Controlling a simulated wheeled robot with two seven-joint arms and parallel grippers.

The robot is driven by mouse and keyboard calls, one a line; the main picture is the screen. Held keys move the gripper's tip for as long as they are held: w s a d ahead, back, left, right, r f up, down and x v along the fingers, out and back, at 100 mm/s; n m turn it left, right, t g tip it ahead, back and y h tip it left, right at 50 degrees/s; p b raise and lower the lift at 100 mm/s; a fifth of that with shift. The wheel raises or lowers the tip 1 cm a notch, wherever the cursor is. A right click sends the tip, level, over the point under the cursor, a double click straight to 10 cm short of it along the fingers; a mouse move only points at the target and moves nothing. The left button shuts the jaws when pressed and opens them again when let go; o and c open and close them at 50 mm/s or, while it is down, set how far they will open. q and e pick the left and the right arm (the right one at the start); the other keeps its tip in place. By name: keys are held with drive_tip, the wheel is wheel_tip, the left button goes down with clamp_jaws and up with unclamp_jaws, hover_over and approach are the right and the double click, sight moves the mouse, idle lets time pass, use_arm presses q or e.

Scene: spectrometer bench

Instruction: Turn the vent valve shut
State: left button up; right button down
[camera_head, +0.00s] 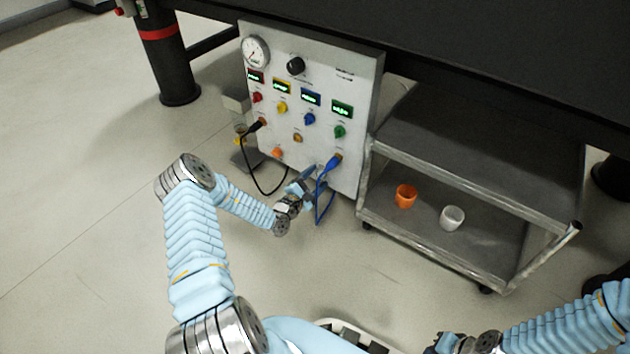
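The white panel (362,105) stands upright under the dark bench. A round black knob (296,66) sits near its top, right of a dial gauge (255,52); its label is too small to read, so I cannot confirm it is the vent valve. My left gripper (308,186) is low in front of the panel, beside the blue cable and well below the black knob. Its fingers are small and partly mixed with the cable, so their opening is unclear. My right gripper (446,343) is at the bottom edge, away from the panel; its fingers are unclear.
Coloured knobs, including a green one (340,131), sit below lit displays. A black cable (263,188) and a blue cable (319,200) hang from the panel. A grey cart (440,145) stands right, with an orange cup (405,195) and white cup (452,217). Floor at left is clear.

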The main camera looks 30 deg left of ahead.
use_arm(q)
drive_tip(key=shift+c, duration=0.3)
drive_tip(key=c, duration=1)
